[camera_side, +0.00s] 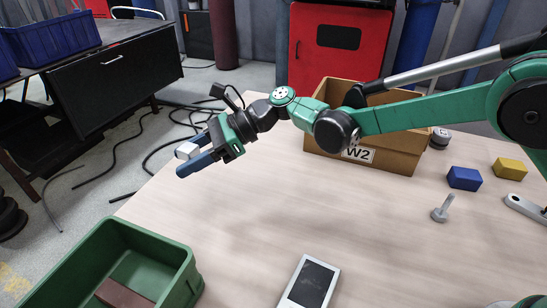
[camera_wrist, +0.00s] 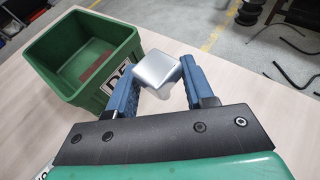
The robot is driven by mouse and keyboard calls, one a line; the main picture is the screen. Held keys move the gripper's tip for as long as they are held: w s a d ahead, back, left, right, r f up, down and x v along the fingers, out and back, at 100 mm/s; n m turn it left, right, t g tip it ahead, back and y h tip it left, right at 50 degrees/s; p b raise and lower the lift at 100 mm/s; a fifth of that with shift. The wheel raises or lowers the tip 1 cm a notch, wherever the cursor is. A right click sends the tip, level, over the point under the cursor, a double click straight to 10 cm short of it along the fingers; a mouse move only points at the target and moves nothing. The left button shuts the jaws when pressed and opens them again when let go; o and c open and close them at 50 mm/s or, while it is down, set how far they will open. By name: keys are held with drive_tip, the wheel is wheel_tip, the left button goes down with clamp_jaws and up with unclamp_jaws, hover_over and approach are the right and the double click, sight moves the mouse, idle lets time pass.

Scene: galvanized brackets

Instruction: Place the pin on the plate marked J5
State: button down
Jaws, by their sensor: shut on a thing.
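My gripper (camera_side: 184,161) is raised over the left part of the table, and its blue fingers are shut on a silver block-like piece (camera_side: 187,150). In the wrist view the silver piece (camera_wrist: 157,69) sits between the fingertips (camera_wrist: 158,75); its lower part is partly hidden, and I cannot tell whether it is the pin. A grey bolt-like pin (camera_side: 441,209) with a wide foot stands on the right part of the table, apart from my gripper. I see no plate with a readable J5 mark.
A green bin (camera_side: 178,275) stands at the front left, a brown piece (camera_side: 123,298) inside; its label (camera_wrist: 117,78) seems to read D5. A cardboard box (camera_side: 405,160) marked W2, blue block (camera_side: 464,179), yellow block (camera_side: 510,168) and white-framed dark panel (camera_side: 311,283) stand around. The table's middle is clear.

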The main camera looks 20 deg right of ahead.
sight(206, 216)
wheel_tip(206, 216, down, 12)
drive_tip(key=shift+r, duration=0.25)
drive_tip(key=shift+f, duration=0.1)
drive_tip(key=shift+f, duration=0.15)
drive_tip(key=shift+c, duration=1.7)
unclamp_jaws()
